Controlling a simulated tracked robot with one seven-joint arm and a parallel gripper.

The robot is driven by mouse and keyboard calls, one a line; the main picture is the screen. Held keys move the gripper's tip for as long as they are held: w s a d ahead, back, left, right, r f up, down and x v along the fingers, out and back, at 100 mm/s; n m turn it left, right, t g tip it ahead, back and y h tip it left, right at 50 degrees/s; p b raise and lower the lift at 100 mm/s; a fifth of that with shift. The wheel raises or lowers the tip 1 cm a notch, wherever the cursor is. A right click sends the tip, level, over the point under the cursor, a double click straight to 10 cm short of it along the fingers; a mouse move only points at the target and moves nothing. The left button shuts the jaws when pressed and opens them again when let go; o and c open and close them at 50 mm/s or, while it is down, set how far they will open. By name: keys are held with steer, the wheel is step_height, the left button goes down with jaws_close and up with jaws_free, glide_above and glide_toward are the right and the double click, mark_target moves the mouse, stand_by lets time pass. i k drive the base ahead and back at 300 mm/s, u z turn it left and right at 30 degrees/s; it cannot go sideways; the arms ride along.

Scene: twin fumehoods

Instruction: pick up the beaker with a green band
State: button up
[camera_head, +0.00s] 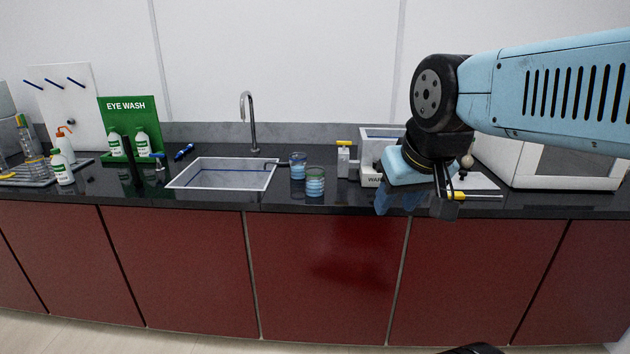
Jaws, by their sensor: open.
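Two small clear beakers with blue liquid stand on the black counter, to the right of the sink. The nearer one, the beaker with a green band (315,183), shows a greenish tint around its upper part. The other beaker (297,160) stands just behind it to the left and looks bluer, without a clear green band. My gripper (412,207) is open and empty, pointing down near the counter's front edge. It is well to the right of both beakers and touches neither. The lower finger tips are partly dark against the counter edge.
A sink (222,174) with a tall tap (249,120) lies left of the beakers. A small bottle with a yellow top (343,160) and a white box (368,150) stand between beakers and gripper. An eye wash stand (130,115) is far left. A white cabinet (560,168) is right.

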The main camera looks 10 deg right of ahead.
mark_target(314, 175)
steer(key=i, duration=0.85)
steer(key=u, duration=0.05)
